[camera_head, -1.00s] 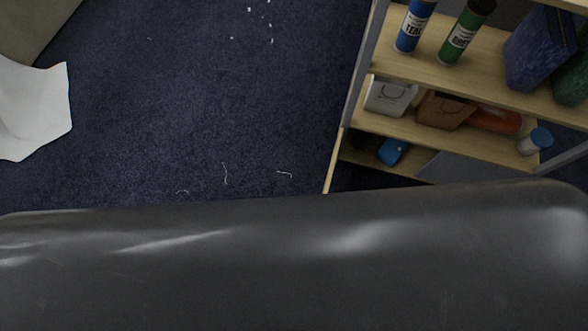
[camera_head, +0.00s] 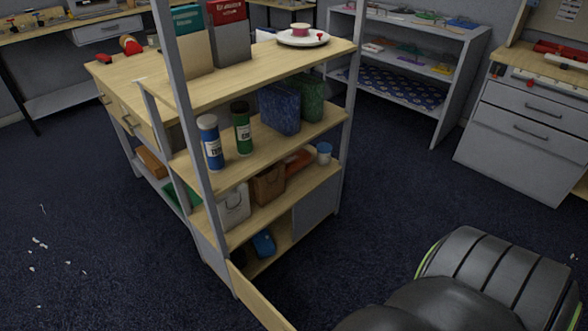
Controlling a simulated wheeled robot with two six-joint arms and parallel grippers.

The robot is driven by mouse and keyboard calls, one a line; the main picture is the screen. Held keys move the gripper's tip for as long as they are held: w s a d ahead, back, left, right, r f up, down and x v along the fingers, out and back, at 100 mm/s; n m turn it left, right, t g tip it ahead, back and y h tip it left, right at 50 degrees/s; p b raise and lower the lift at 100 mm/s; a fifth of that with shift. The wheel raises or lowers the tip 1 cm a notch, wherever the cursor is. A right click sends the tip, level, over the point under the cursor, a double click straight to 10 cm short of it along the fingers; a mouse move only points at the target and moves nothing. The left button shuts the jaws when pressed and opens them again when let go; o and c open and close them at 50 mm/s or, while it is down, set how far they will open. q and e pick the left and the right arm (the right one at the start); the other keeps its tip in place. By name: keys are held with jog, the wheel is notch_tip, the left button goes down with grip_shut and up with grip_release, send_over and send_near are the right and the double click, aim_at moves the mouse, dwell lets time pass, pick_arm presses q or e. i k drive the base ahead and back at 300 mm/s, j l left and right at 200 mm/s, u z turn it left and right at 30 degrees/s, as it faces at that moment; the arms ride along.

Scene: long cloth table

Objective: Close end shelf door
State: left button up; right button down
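The end shelf (camera_head: 262,145) stands at the near end of a wooden workbench, with grey posts and light wooden boards. At its foot a low compartment stands open, with a blue item (camera_head: 263,243) inside. A wooden door panel (camera_head: 258,298) juts from the left post toward the bottom edge, swung outward; its lower end is cut off. A grey panel (camera_head: 316,208) covers the right part of the low compartment. Neither of my grippers is in view. A dark rounded, ribbed part, seemingly of my arm, fills the bottom right, to the right of the door.
Blue (camera_head: 210,142) and green (camera_head: 243,128) canisters, a white bag (camera_head: 234,208) and a brown bag (camera_head: 268,186) stand on the shelf boards. A grey rack (camera_head: 445,95) and a drawer cabinet (camera_head: 520,130) stand behind.

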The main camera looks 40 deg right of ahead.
aim_at(262, 309)
jog(key=z, duration=0.9)
